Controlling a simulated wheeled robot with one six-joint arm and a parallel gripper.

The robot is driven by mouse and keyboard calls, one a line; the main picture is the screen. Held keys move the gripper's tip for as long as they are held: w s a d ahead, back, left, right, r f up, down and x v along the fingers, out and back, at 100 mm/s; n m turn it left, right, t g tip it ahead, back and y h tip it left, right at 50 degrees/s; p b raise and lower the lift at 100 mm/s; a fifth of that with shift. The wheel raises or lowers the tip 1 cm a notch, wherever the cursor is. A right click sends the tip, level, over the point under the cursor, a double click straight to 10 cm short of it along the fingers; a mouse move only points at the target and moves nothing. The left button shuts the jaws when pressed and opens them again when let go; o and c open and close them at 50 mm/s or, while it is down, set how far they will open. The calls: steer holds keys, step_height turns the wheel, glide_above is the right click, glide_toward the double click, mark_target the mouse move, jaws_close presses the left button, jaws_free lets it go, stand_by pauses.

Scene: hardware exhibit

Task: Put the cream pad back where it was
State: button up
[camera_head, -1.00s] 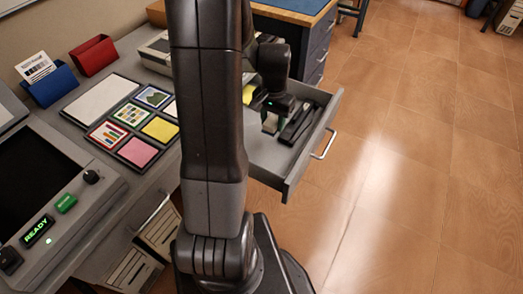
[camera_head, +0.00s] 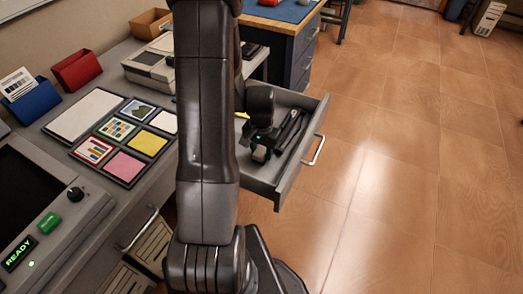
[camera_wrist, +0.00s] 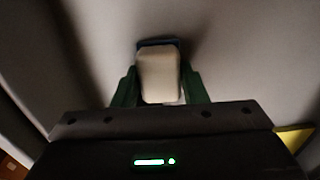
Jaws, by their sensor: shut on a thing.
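The cream pad (camera_wrist: 159,75) is between the green fingers of my gripper (camera_wrist: 160,92) in the wrist view, with a dark blue edge behind its far end. My gripper is shut on it. In the head view my gripper (camera_head: 260,150) is low inside the open grey drawer (camera_head: 262,187), and a pale bit of the pad shows at the fingertips. The drawer floor around the pad looks bare in the wrist view. I cannot tell whether the pad touches the floor.
A dark long object (camera_head: 290,131) lies in the drawer, right of my gripper. Something yellow (camera_wrist: 293,138) is at the right in the wrist view. The counter at left holds coloured cards, a white pad (camera_head: 87,114) and a control panel (camera_head: 60,215).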

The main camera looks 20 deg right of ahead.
mark_target(262, 150)
steer(key=shift+f, duration=0.1)
steer(key=shift+f, duration=0.2)
steer(key=o, duration=1)
steer(key=shift+r, duration=0.1)
steer(key=shift+o, duration=0.2)
step_height(262, 150, up, 12)
steer(key=p, duration=0.1)
steer(key=shift+r, duration=0.2)
